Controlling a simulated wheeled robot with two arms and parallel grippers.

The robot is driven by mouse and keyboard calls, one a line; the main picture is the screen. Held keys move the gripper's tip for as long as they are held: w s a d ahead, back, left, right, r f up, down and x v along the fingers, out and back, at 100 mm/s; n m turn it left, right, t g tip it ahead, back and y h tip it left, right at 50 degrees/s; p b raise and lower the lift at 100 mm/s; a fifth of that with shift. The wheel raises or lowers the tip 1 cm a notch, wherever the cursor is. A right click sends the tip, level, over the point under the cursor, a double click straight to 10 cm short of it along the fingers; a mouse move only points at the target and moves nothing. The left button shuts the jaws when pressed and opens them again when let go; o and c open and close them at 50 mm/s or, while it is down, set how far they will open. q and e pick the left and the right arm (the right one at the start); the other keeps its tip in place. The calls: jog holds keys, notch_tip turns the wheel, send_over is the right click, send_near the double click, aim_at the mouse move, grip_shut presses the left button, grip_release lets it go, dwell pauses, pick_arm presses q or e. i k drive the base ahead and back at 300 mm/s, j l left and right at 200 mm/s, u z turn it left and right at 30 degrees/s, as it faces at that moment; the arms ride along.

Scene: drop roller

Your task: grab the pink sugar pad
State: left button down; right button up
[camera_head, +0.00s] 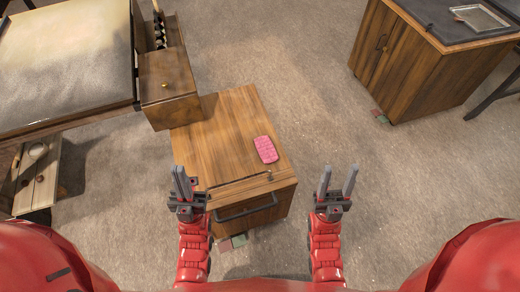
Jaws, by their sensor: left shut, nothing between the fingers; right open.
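The pink sugar pad (265,149) lies flat on the top of a small wooden cabinet (215,132), near its right edge. My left gripper (182,180) is shut and empty, beside the left front edge of the cabinet and to the left of the pad. My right gripper (337,180) is open and empty, to the right of the cabinet and in front and right of the pad. Neither gripper touches the pad.
The cabinet has a dark handle (246,208) on its front. A large table (65,60) with a wooden box (167,85) stands at the left. Another wooden cabinet (405,65) with a metal tray (478,18) is at the upper right. The floor between is clear.

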aim_at(265, 148)
jog(key=l+u, duration=0.1)
jog(key=u, duration=0.3)
jog(key=i+l+u, duration=0.1)
jog(key=u, duration=0.3)
jog(key=l+u, duration=0.2)
jog(key=u, duration=0.2)
jog(key=l+u, duration=0.15)
jog(key=u, duration=0.2)
jog(key=l+u, duration=0.15)
jog(key=l, duration=0.25)
jog(key=k+l+u, duration=0.15)
jog(key=l, duration=0.2)
jog(key=k+l+u, duration=0.2)
jog(key=l, duration=0.15)
jog(key=l+u, duration=0.15)
jog(key=l, duration=0.25)
jog(key=k+l+u, duration=0.15)
jog(key=k+l, duration=0.15)
jog(key=l, duration=0.2)
jog(key=k+l, duration=0.15)
jog(key=l, duration=0.25)
